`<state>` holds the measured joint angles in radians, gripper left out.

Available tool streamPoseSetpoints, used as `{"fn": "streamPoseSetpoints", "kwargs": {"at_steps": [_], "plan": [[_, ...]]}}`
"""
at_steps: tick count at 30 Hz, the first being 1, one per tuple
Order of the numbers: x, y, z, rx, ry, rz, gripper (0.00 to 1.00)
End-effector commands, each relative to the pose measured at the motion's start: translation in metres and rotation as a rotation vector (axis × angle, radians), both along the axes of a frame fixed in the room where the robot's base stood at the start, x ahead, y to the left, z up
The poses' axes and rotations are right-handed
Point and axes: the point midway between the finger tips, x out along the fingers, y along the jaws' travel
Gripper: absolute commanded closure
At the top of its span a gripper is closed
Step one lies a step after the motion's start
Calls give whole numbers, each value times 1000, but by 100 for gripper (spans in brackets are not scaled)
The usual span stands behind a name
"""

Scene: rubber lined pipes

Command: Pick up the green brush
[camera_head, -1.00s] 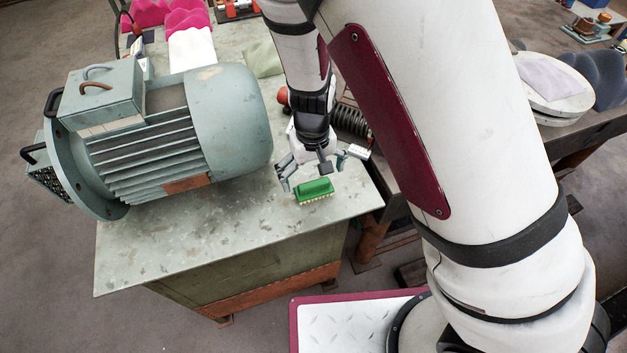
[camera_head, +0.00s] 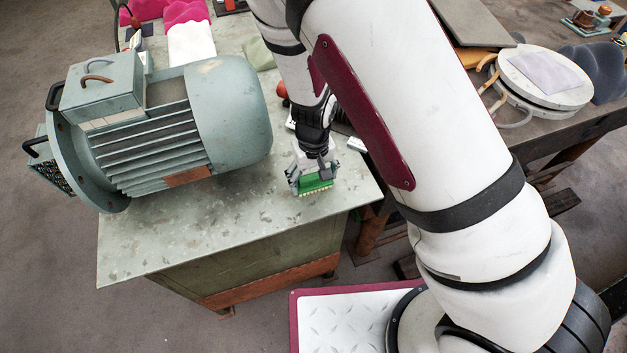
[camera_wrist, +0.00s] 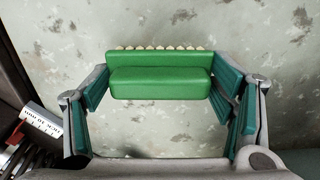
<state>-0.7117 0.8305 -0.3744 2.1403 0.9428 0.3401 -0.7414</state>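The green brush (camera_head: 316,183) lies on the worktable near its front right edge, with a row of pale bristles along one long side. It also shows in the wrist view (camera_wrist: 160,80), lying crosswise between the fingers. My gripper (camera_head: 310,182) is down at the brush, with its fingers around the two ends. In the wrist view my gripper (camera_wrist: 162,92) is spread wide; the right finger pad is at or very close to the brush's right end, and a small gap shows at the left end. In the head view the gripper hides part of the brush.
A large grey-green motor (camera_head: 165,135) fills the left of the worktable (camera_head: 230,225). A small white printed box (camera_wrist: 40,122) lies left of the gripper in the wrist view. Pink and white gloves (camera_head: 188,40) lie at the back. The table front is clear.

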Motion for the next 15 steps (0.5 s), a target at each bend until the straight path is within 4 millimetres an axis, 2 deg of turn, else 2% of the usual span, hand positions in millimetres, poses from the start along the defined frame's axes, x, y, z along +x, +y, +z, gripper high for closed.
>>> {"fn": "streamPoseSetpoints", "kwargs": {"at_steps": [15], "plan": [[0, 1, 6, 1, 0, 0, 53]]}}
